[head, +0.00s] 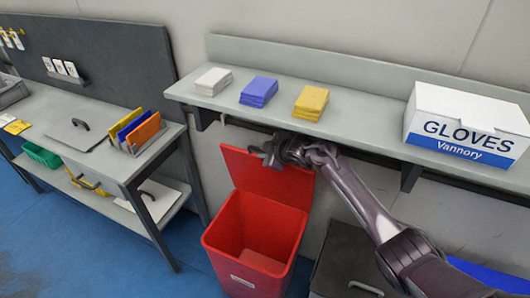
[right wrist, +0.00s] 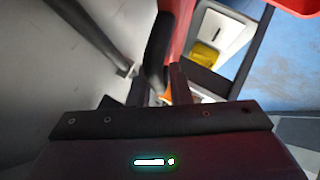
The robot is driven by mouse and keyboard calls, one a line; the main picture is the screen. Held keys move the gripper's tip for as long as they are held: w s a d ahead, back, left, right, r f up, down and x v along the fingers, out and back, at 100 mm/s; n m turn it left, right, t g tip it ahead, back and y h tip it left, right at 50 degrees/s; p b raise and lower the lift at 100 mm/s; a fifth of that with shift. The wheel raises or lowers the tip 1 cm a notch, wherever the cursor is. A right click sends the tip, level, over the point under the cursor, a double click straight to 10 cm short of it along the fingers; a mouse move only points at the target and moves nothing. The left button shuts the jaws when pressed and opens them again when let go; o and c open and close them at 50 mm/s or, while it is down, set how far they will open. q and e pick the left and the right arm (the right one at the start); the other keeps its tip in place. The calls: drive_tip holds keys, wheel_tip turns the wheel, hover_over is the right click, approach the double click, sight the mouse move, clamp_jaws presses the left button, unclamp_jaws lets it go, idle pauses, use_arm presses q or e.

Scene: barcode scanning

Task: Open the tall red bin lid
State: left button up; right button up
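The tall red bin (head: 251,235) stands on the floor under the wall shelf. Its red lid (head: 268,180) is raised steeply at the back, and the inside of the bin shows as empty. My right gripper (head: 266,152) is at the lid's upper edge, just below the shelf. In the right wrist view, a dark curved piece, perhaps the lid's handle (right wrist: 158,50), lies at the fingers (right wrist: 161,88) beside the red lid (right wrist: 180,30). Whether the fingers grip it is unclear. My left gripper is out of view.
The wall shelf (head: 365,121) is close above my right gripper and carries card stacks and a GLOVES box (head: 467,125). A dark bin (head: 350,255) stands right of the red one. A workbench (head: 60,135) stands at left.

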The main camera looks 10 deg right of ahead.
drive_tip(key=o, duration=0.3)
drive_tip(key=shift+s+d+r+b, duration=0.15)
drive_tip(key=shift+s+d+b, duration=0.05)
drive_tip(key=shift+s+b, duration=0.15)
drive_tip(key=s+d+b, duration=0.1)
drive_tip(key=s+d, duration=0.4)
drive_tip(key=s, duration=0.6)
drive_tip(key=shift+d+r, duration=0.15)
